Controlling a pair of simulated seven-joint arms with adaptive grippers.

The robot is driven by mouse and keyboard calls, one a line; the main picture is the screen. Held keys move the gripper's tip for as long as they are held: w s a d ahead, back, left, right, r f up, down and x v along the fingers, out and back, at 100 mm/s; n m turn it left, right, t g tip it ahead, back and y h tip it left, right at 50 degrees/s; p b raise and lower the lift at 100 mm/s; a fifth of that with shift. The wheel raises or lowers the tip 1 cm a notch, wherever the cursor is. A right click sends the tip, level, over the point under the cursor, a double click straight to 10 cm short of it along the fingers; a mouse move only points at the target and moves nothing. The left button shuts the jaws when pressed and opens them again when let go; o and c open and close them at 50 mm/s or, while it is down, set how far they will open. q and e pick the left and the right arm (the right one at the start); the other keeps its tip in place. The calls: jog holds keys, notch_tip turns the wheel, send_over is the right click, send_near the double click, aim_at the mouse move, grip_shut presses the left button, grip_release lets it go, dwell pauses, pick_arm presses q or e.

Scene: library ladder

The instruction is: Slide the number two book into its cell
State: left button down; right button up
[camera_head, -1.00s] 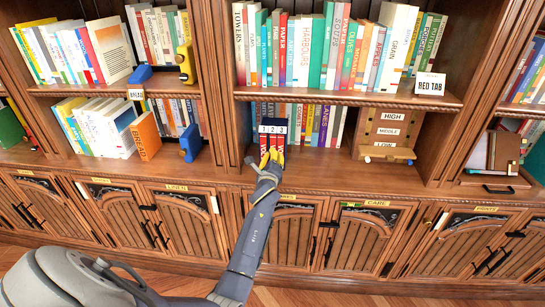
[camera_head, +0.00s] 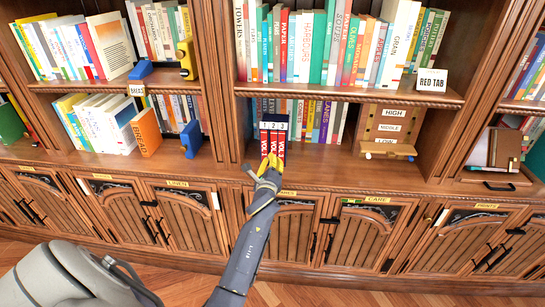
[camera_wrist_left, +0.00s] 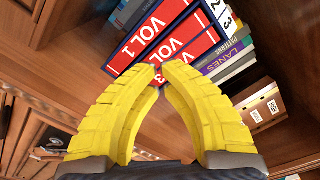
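A dark blue case (camera_head: 262,126) with labels 1, 2 and 3 stands on the lower middle shelf. Red volumes with white VOL lettering (camera_head: 273,147) show below its labels. In the left wrist view the red VOL 1 spine (camera_wrist_left: 139,49) is upper left, with other red spines beside it. Which spine is number two is hard to tell, as the fingers cover part of them. My left gripper (camera_head: 269,163) is at the lower front of the volumes. Its yellow fingertips (camera_wrist_left: 159,70) meet close to the spines, with nothing visible between them. My right gripper is out of view.
A wooden stand marked HIGH, MIDDLE, LOW (camera_head: 390,130) is to the right on the same shelf. A row of books (camera_head: 325,118) stands behind and beside the case. An upright divider (camera_head: 230,110) is close on the left. The shelf front between case and stand is clear.

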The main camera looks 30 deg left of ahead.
pick_arm(q)
jog(key=v, duration=0.9)
jog(key=w+d+f+n+g+h, duration=0.1)
jog(key=d+f+n+h, duration=0.2)
jog(key=f, duration=0.7)
jog(key=w+d+f+n+g+h, duration=0.1)
jog(key=d+f+n, duration=0.35)
jog(key=f, duration=0.65)
jog(key=s+d+f+n+g+h, duration=0.1)
jog(key=s+d+f+n+g, duration=0.15)
jog(key=s+f, duration=0.65)
jog(key=s+d+f+n+g+h, duration=0.2)
jog(key=s+f+n, duration=0.1)
jog(key=f, duration=1.1)
jog(key=s+d+f+n+g, duration=0.1)
jog(key=s+f+n+g, duration=0.1)
jog(key=s+f, duration=0.75)
jog(key=s+d+f+n+g, duration=0.1)
jog(key=s+f+n+g, duration=0.15)
jog(key=s+f, duration=0.7)
jog(key=s+a+f+g, duration=0.1)
jog(key=s+f+g, duration=0.1)
jog(key=s, duration=1.1)
jog(key=s+a+f+g, duration=0.1)
jog(key=s+g, duration=0.1)
jog(key=s, duration=1.2)
jog(key=shift+f+m+h, duration=0.3)
jog(key=shift+f+m, duration=0.05)
jog(key=shift+m, duration=0.1)
